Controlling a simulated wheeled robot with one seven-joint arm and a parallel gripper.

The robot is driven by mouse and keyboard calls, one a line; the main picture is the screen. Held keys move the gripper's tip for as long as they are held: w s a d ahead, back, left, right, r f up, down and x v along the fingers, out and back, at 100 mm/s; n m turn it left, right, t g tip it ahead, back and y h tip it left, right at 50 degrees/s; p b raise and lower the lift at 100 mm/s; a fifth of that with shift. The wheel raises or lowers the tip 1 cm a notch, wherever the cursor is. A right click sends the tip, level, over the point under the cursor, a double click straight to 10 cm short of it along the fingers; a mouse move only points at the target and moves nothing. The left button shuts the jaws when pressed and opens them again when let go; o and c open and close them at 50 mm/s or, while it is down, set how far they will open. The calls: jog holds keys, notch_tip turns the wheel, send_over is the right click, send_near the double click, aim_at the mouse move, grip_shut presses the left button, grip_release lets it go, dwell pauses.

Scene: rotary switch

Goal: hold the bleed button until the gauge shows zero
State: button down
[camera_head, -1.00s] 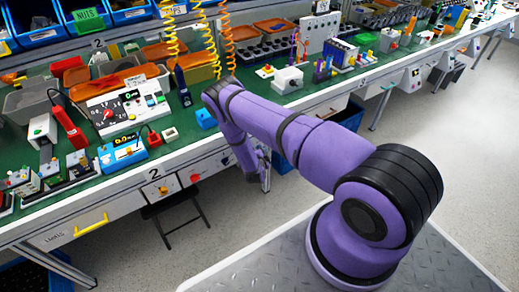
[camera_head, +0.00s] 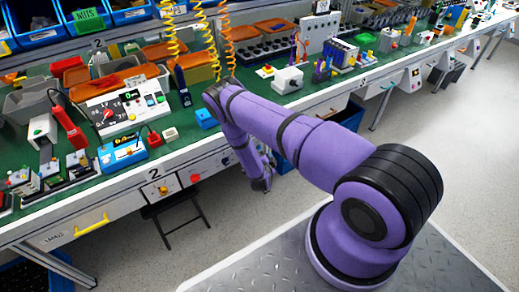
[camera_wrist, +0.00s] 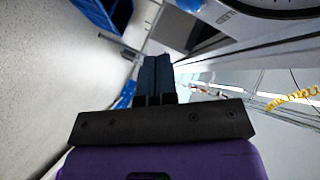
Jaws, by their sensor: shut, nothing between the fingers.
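My gripper (camera_wrist: 156,60) is shut and empty, with its dark fingers pressed together in the wrist view. In the head view my arm reaches down in front of the bench, and the fingers are too small to make out. A round white dial with a dark rim (camera_wrist: 285,5), which looks like a gauge, is cut off at the top right of the wrist view, apart from the fingers. Its reading is not visible. I cannot pick out the bleed button; it may be hidden behind my arm or out of view.
The green-topped bench (camera_head: 185,128) is crowded with devices. A black stool (camera_head: 165,207) stands below. A blue bin (camera_head: 283,163) is behind my arm. The grey floor in front is clear.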

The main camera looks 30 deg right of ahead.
jog(key=shift+s, duration=1.1)
